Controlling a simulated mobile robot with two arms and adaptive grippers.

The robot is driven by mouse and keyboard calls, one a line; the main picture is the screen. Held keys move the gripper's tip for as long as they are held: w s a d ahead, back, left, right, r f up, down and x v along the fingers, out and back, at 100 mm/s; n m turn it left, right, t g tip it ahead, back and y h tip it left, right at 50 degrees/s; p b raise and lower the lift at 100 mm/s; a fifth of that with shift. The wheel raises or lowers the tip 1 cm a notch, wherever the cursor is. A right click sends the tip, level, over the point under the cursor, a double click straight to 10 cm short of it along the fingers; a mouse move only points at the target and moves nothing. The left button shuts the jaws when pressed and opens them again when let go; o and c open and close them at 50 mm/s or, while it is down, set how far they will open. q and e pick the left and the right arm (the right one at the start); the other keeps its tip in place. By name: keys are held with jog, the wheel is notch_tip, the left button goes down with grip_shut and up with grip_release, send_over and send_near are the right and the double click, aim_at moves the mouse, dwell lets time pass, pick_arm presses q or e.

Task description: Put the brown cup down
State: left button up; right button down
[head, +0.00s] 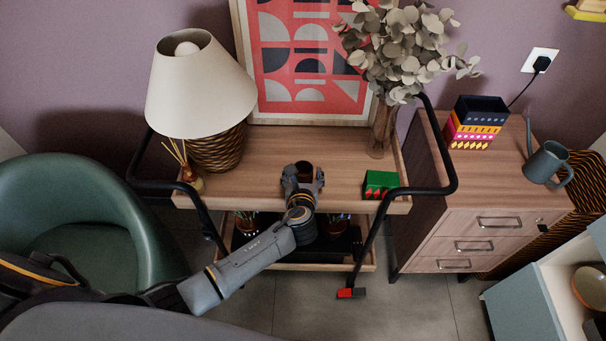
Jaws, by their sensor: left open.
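The brown cup (304,168) is small and dark and stands on the wooden top of the bar cart (340,160), near the middle. My left gripper (303,177) reaches in from the front with its fingers open, one on each side of the cup. The gripper hides the cup's lower part, so I cannot tell whether a finger touches it. My right gripper is not in view.
A lamp (200,90) and reed diffuser (190,175) stand left on the cart. A green-and-red box (380,184) and a vase of leaves (382,130) stand right. A framed print (310,60) is behind. A black handle rail (437,190) bounds the right end. A green chair (90,220) is left.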

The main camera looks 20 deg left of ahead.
pick_arm(q)
jog(key=shift+r, duration=0.25)
jog(key=p+v, duration=0.1)
jog(key=v, duration=1.1)
jog(key=shift+p, duration=0.3)
jog(key=shift+f, duration=0.15)
